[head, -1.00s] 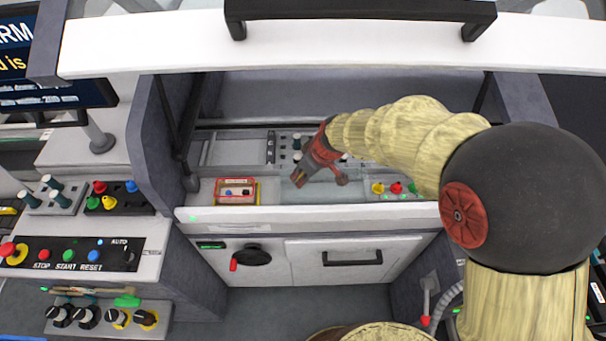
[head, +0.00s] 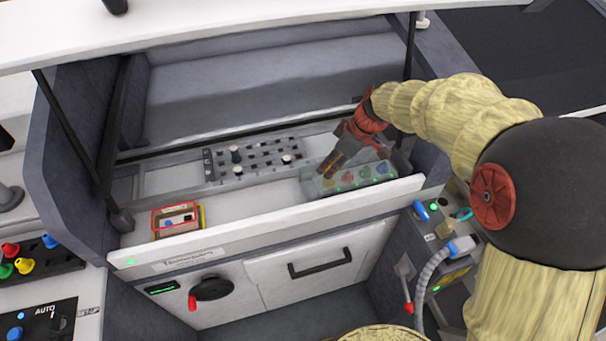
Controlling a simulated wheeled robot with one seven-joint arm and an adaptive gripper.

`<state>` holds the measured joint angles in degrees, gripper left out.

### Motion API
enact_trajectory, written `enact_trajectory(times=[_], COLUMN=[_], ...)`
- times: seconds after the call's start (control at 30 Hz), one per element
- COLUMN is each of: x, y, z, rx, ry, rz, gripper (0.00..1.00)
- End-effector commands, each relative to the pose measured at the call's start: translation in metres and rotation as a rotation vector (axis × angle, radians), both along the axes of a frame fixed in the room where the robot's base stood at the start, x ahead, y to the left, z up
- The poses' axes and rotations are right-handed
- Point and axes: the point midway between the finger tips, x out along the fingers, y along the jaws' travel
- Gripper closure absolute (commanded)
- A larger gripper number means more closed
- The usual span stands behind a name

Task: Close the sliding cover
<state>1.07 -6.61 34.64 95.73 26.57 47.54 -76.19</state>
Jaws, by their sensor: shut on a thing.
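The sliding cover (head: 313,187) is a clear, greyish box-like piece at the right end of the shelf inside the open cabinet. It lies over a row of coloured buttons (head: 347,177), which show through it. My gripper (head: 328,166) reaches in from the right and points down and left at the cover's upper left part. Its red and dark fingers are shut on the cover. The exact contact is small and partly hidden by the fingers. The cover's right end is close to the cabinet's right side; I cannot tell whether it touches a stop.
A red-framed box (head: 178,219) stands at the shelf's left end. The white front ledge (head: 262,228) runs below. A raised white lid (head: 200,35) hangs above on black struts.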

Motion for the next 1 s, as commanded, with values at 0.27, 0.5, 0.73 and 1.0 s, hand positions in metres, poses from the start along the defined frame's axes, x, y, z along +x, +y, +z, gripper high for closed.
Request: enact_trajectory(times=[0.27, 0.5, 0.73, 1.0], x=[0.008, 0.009, 0.009, 0.009], y=[-0.032, -0.037, -0.038, -0.037], z=[-0.001, -0.001, 0.000, 0.000], rx=[0.000, -0.002, -0.004, -0.001], ry=[0.002, 0.001, 0.000, 0.000], rz=[-0.001, 0.001, 0.000, 0.000], gripper=[1.00, 1.00, 0.75, 0.60])
